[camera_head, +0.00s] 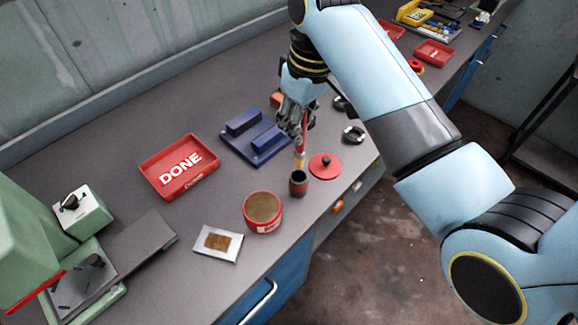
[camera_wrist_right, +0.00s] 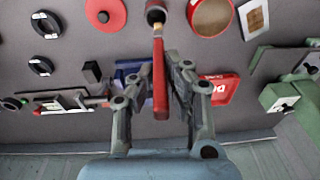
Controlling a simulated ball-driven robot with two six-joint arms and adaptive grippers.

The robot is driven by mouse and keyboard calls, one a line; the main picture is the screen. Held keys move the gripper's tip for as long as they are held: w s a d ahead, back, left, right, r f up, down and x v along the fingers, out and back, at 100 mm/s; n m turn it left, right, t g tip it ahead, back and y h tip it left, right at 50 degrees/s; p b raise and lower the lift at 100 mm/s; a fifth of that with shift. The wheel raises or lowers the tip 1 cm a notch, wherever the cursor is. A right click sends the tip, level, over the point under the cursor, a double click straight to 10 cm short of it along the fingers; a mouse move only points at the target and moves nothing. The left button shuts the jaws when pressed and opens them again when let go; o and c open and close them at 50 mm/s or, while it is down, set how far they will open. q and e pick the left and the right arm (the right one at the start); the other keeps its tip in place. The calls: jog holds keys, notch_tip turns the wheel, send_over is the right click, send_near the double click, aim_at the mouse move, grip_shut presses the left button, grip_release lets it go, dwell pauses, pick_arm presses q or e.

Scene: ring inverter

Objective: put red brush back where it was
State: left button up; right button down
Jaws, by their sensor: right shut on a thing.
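The red brush (camera_head: 303,138) is in my right gripper (camera_head: 297,118), which is shut on its handle. The brush hangs nearly upright with its pale bristle end down. A small dark cup (camera_head: 298,186) stands right below the bristles; I cannot tell if the tip is just above its mouth or slightly inside. In the right wrist view the red brush (camera_wrist_right: 160,78) lies between the fingers of the right gripper (camera_wrist_right: 168,70), its tip overlapping the dark cup (camera_wrist_right: 155,14). My left gripper is not in view.
An open red tin (camera_head: 263,212) stands close left of the cup, a red lid (camera_head: 324,166) close right. A blue fixture (camera_head: 255,138), red DONE tray (camera_head: 179,167) and brown-patched plate (camera_head: 218,243) lie around. Black rings (camera_head: 354,135) sit to the right.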

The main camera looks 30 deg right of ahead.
aim_at(298, 159)
jog(key=f, duration=0.6)
jog(key=shift+s+f+p, duration=0.15)
jog(key=shift+s+p, duration=0.1)
jog(key=shift+p, duration=0.05)
notch_tip(298, 159, down, 2)
jog(key=shift+w+f, duration=0.15)
jog(key=shift+f, duration=0.3)
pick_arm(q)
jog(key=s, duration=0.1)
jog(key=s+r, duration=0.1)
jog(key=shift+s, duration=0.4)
pick_arm(e)
jog(key=c, duration=1.4)
grip_release()
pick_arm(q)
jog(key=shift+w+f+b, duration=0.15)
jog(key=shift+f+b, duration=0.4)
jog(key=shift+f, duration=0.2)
pick_arm(e)
jog(key=r, duration=0.4)
jog(key=s+r, duration=0.1)
jog(key=r, duration=0.3)
jog(key=d+r, duration=0.1)
jog(key=r, duration=0.3)
jog(key=shift+s, duration=0.15)
